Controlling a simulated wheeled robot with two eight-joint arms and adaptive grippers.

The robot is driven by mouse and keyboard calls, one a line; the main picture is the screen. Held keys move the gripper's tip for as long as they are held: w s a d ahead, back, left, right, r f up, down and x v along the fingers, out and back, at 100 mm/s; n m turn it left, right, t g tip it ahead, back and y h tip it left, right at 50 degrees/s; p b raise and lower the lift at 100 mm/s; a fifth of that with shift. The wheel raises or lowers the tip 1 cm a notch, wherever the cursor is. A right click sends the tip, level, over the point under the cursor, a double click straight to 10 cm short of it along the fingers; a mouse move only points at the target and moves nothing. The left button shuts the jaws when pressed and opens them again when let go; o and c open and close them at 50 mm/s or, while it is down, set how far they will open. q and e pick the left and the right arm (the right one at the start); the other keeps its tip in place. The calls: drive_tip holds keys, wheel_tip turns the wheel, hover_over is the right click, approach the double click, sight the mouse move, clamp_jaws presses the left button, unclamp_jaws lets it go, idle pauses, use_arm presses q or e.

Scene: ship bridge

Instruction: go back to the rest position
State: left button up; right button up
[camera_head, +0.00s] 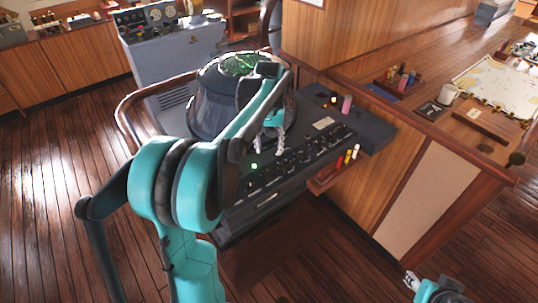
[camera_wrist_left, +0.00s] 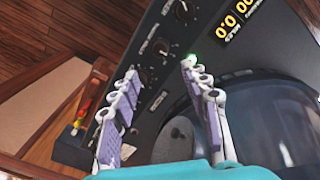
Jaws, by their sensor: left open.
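My left arm reaches in from the bottom left of the head view. Its gripper (camera_head: 272,135) is over the black console (camera_head: 290,165), which has a row of knobs and a lit green lamp. In the left wrist view the left gripper (camera_wrist_left: 160,70) is open, its two purple-padded fingers apart with nothing between them. The knobbed panel shows beyond the fingers; I cannot tell whether they touch it. My right gripper (camera_head: 411,282) shows only in part at the bottom right of the head view, over the floor; its jaw state is unclear.
A dark round housing (camera_head: 208,100) with a curved wooden rail (camera_head: 125,115) stands behind my left arm. At the right, a wooden chart table (camera_head: 470,135) holds a chart (camera_head: 505,85) and a mug (camera_head: 447,95). Wooden floor (camera_head: 50,180) is clear at the left.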

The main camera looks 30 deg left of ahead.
use_arm(q)
drive_tip(key=shift+r, duration=0.2)
idle(0.4)
drive_tip(key=s+d+f+m+t+b, duration=0.2)
drive_tip(key=s+d+f+t+b, duration=0.1)
drive_tip(key=s+d, duration=0.4)
drive_tip(key=s+d+f+m+t+b, duration=0.2)
drive_tip(key=s+d+f+t+b, duration=0.2)
drive_tip(key=s+d+f, duration=0.3)
drive_tip(key=s+d, duration=0.1)
drive_tip(key=s, duration=0.4)
drive_tip(key=shift+d+f+m+b, duration=0.25)
drive_tip(key=shift+m+b, duration=0.05)
drive_tip(key=shift+b, duration=0.05)
drive_tip(key=shift+r, duration=0.1)
